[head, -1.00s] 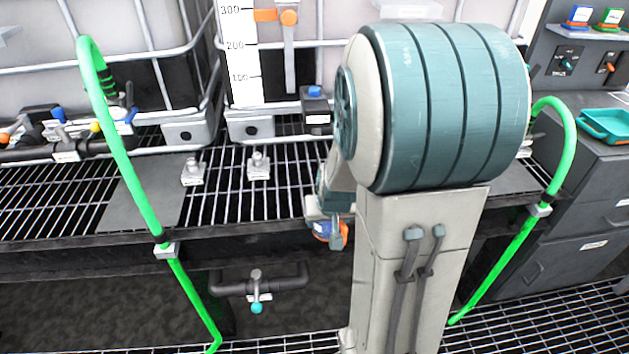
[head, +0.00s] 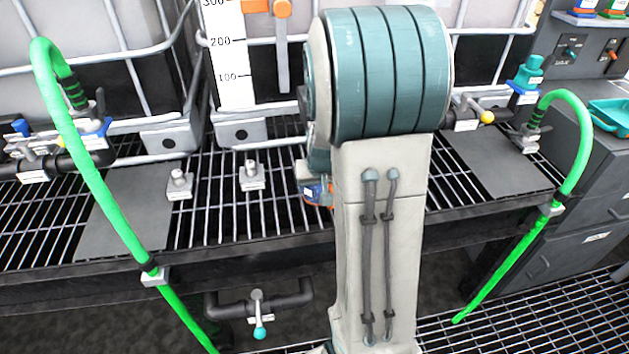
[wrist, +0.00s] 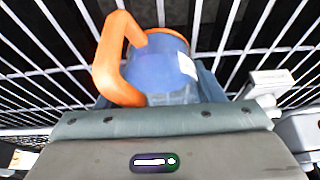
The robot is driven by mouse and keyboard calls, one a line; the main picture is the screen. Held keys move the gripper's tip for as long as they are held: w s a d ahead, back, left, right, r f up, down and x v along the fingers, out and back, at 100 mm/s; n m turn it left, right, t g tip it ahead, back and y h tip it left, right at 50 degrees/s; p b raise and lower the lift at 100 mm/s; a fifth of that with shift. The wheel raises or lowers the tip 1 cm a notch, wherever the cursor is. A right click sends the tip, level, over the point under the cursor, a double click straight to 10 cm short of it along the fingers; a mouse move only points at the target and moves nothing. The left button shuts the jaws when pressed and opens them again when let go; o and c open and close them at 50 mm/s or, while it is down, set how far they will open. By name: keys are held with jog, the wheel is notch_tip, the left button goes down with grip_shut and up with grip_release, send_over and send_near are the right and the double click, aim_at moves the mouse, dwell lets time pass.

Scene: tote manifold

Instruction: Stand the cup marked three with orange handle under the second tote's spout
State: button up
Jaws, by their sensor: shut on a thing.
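A blue, partly clear cup with an orange handle (wrist: 160,72) is held between the jaws of my gripper (wrist: 165,98) in the wrist view, above grating bars. The handle is on its left; a white label shows on its side, but its marking is not readable. In the head view the cup (head: 316,192) shows low beside my arm, over the grated deck, partly hidden by the arm. The right-hand tote (head: 490,50) has a dark spout valve (head: 465,117) with a yellow tip, right of my arm and apart from the cup.
A dark plate (head: 495,160) lies on the deck below the right valve. Green hoses (head: 100,190) arch up at left and right (head: 572,150). Small metal fittings (head: 250,178) stand on the grating left of the cup. A teal tray (head: 610,116) sits at far right.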

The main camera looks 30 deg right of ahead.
jog(key=shift+s, duration=0.15)
jog(key=shift+f, duration=0.25)
jog(key=o, duration=1.1)
jog(key=shift+r, duration=0.1)
jog(key=shift+o, duration=0.2)
